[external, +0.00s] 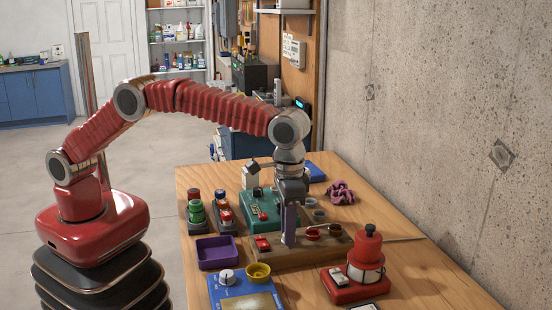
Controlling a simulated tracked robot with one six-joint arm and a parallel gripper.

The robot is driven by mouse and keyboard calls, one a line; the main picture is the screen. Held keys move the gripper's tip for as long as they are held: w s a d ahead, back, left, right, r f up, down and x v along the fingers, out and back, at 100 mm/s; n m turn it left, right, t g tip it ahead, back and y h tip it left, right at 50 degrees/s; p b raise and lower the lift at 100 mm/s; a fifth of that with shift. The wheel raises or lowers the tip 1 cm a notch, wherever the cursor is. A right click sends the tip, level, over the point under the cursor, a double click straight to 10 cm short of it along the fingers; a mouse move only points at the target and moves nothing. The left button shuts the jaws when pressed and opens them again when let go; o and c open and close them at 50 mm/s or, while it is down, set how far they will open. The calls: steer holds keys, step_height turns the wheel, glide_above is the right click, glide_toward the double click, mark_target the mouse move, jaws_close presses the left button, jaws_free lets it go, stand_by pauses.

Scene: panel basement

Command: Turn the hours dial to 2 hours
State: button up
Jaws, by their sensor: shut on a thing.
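My gripper (289,238) points straight down over a brown wooden board (270,258) on the table. It is shut on a small part at the board, between a red switch (262,243) and a red lever (313,233). The jaws hide most of that part, so I cannot tell whether it is the hours dial. A white round knob (227,276) sits on a blue panel (245,297) at the front, apart from my gripper. No hour marks are readable.
A green box (258,222) stands behind the board. A purple tray (216,253) and several small red and green items are to the left.

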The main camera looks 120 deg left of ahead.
steer(key=m, duration=0.6)
steer(key=shift+m, duration=0.4)
steer(key=m, duration=0.5)
steer(key=shift+a+m, duration=0.1)
steer(key=shift+m, duration=0.3)
steer(key=o, duration=1)
steer(key=shift+o, duration=0.2)
step_height(320, 180, up, 14)
steer(key=shift+f, duration=0.15)
stand_by(0.5)
